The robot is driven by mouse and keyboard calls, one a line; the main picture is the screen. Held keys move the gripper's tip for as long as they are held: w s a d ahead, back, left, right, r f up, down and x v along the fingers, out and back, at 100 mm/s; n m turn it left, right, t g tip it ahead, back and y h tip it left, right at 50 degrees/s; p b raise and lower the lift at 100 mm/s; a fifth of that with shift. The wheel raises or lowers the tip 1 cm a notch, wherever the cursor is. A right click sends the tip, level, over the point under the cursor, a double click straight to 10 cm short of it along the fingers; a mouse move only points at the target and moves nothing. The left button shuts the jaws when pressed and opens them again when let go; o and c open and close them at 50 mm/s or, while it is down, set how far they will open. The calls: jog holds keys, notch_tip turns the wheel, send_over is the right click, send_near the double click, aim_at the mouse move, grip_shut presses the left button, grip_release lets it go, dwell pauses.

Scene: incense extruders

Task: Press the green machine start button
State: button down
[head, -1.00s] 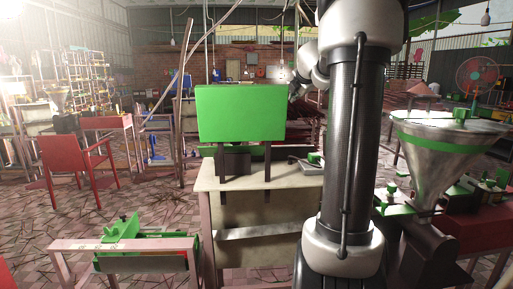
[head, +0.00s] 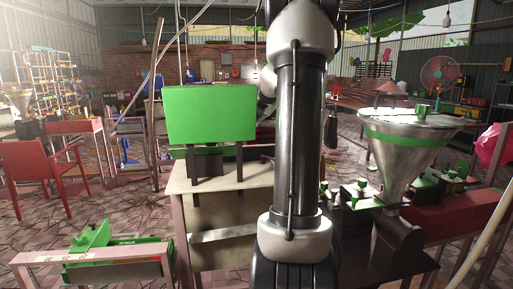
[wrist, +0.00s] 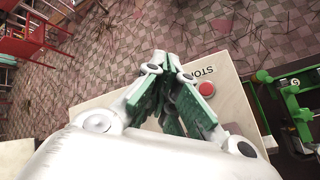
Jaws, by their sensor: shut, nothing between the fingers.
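The green start button is not seen in either view; the fingers may cover it. In the wrist view a pale panel (wrist: 240,112) carries upside-down STOP lettering and a red button (wrist: 206,89) just right of the fingers. My gripper (wrist: 166,62) has its green-padded fingers brought together over this panel, with nothing between them. I cannot tell whether the tips touch the panel. In the head view a green box (head: 210,113) stands on two dark legs above a cream cabinet (head: 215,188). My arm stands right of it, and my gripper is hidden there.
A steel hopper (head: 405,165) on a machine stands at the right. A low frame with green parts (head: 95,245) is at the front left, and a red chair (head: 40,165) is behind it. In the wrist view green and dark machine parts (wrist: 297,108) lie close on the right.

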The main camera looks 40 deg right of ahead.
jog(key=shift+f, duration=3.35)
jog(key=shift+f, duration=0.1)
jog(key=shift+f, duration=0.3)
jog(key=shift+f, duration=0.5)
jog(key=shift+r, duration=0.95)
jog(key=shift+r, duration=0.1)
jog(key=shift+r, duration=2.4)
